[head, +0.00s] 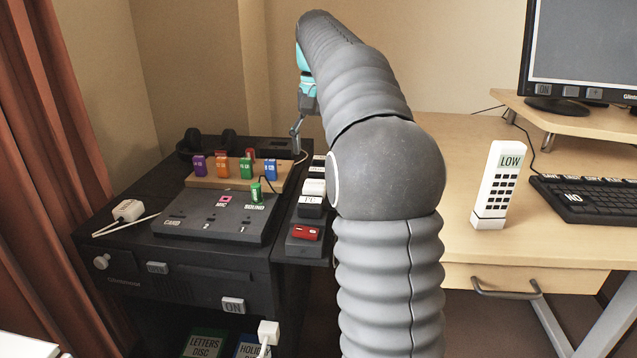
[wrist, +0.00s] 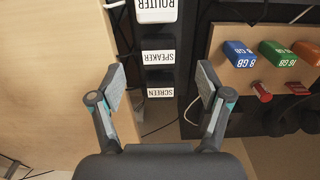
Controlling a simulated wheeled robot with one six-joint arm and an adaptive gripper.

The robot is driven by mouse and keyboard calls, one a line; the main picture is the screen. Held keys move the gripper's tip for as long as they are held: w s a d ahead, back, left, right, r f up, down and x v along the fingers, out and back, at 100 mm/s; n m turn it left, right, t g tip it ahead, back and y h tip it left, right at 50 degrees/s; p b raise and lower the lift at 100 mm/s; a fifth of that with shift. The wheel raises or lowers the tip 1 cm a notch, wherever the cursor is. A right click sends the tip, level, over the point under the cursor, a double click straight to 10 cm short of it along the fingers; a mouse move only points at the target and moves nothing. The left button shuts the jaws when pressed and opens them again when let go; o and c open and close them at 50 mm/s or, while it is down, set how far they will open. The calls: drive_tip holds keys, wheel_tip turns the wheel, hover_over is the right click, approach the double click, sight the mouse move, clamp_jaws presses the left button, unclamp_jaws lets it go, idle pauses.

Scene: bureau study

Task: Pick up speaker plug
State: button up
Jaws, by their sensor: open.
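The speaker plug (wrist: 158,57) is a dark block with a white SPEAKER label, upside down in the wrist view. It sits in a row between the white ROUTER plug (wrist: 156,10) and the dark SCREEN plug (wrist: 160,92). My gripper (wrist: 161,80) is open and empty, its fingers spread to either side of the row. The SCREEN label shows between the fingers, and the speaker plug lies just past the fingertips. In the head view my gripper (head: 296,128) is at the far end of the strip; my arm hides part of the row, and I cannot make out the SPEAKER label there.
Beside the row, a wooden rack (head: 230,178) holds coloured memory sticks, behind a dark sloped panel (head: 215,220). A red switch (head: 306,233) and the PC plug (head: 310,205) are at the strip's near end. Cables run near the plugs. A wooden desk (head: 450,190) adjoins.

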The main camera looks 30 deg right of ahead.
drive_tip(key=shift+w+d+f+b, duration=0.15)
drive_tip(key=shift+f+b, duration=0.4)
drive_tip(key=shift+f, duration=1.05)
drive_tip(key=shift+w+d+f+b, duration=0.15)
drive_tip(key=shift+f+b, duration=0.35)
drive_tip(key=shift+f, duration=1.05)
drive_tip(key=shift+c, duration=0.2)
drive_tip(key=c, duration=1.1)
